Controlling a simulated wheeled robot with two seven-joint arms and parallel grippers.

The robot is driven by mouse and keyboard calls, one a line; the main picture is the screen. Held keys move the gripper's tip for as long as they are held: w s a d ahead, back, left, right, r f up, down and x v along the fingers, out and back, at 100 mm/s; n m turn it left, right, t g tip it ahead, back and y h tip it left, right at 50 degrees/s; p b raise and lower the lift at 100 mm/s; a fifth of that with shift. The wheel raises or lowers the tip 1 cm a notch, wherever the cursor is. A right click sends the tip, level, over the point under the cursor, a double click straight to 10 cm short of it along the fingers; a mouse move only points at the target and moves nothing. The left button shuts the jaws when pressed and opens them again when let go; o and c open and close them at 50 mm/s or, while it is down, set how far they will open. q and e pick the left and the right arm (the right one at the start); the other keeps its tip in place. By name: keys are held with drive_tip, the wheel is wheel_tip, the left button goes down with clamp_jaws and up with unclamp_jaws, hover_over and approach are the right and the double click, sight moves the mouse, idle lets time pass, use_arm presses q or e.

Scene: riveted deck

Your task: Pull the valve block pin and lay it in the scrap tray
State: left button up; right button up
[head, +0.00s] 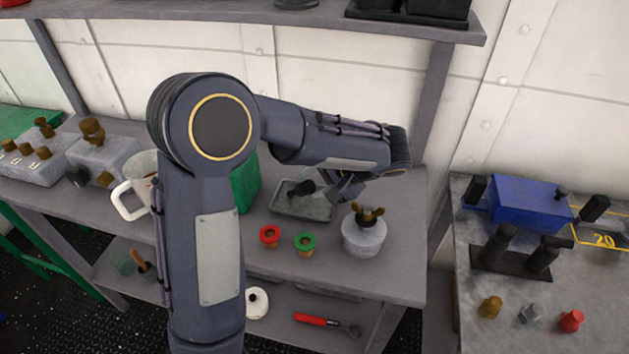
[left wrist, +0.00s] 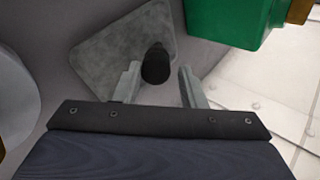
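A shallow grey tray (head: 318,207) lies on the bench, also seen in the left wrist view (left wrist: 100,52). A black-headed pin (head: 301,189) is at the tray; whether it rests fully on the floor is unclear. In the left wrist view the black head (left wrist: 156,64) appears between the two fingers, with a gap on each side. My left gripper (head: 336,188) is open, just right of the pin in the head view. A grey block with a brass valve (head: 105,155) stands at the left, a black knob low on its side. My right gripper is out of view.
A round grey canister with a brass top (head: 363,236) stands near the tray. A red ring (head: 269,236), a green ring (head: 305,243), a white mug (head: 132,196) and a green box (head: 246,178) are close by. A blue box (head: 515,204) sits on the right bench.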

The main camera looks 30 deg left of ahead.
use_arm(q)
drive_tip(key=shift+o, duration=1.4)
drive_tip(key=v, duration=0.7)
drive_tip(key=shift+d+r, duration=0.3)
